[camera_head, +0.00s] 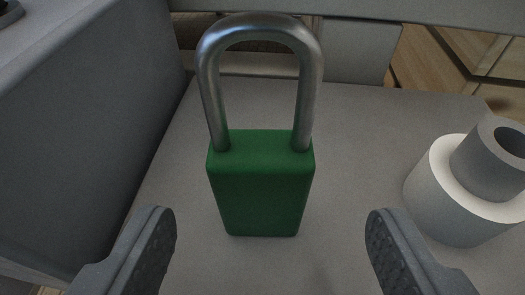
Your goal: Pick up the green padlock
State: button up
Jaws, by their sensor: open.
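The green padlock (261,185) stands upright on a grey surface, near the middle of the view. Its body is a green block, and its tall grey metal shackle (208,95) points up. My gripper (270,240) is open, with one dark, textured finger at the lower left and the other at the lower right. The padlock lies ahead of the gap between the fingers. There is visible space between each finger and the padlock, and nothing is held.
A grey and white cylindrical object (455,195) stands on the surface at the right, beyond the right finger. A large grey block-like wall (85,110) rises at the left. A grey rail (360,45) runs across the back. Bare surface (360,140) lies right of the padlock.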

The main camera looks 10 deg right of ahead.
aim_at(260, 194)
jog(key=shift+a+b+x, duration=0.1)
jog(key=shift+b+x, duration=0.1)
jog(key=shift+x, duration=1.15)
jog(key=shift+a+b+x, duration=0.15)
jog(key=shift+b+x, duration=0.05)
jog(key=shift+x, duration=1.2)
jog(key=shift+r, duration=0.1)
jog(key=c, duration=1.1)
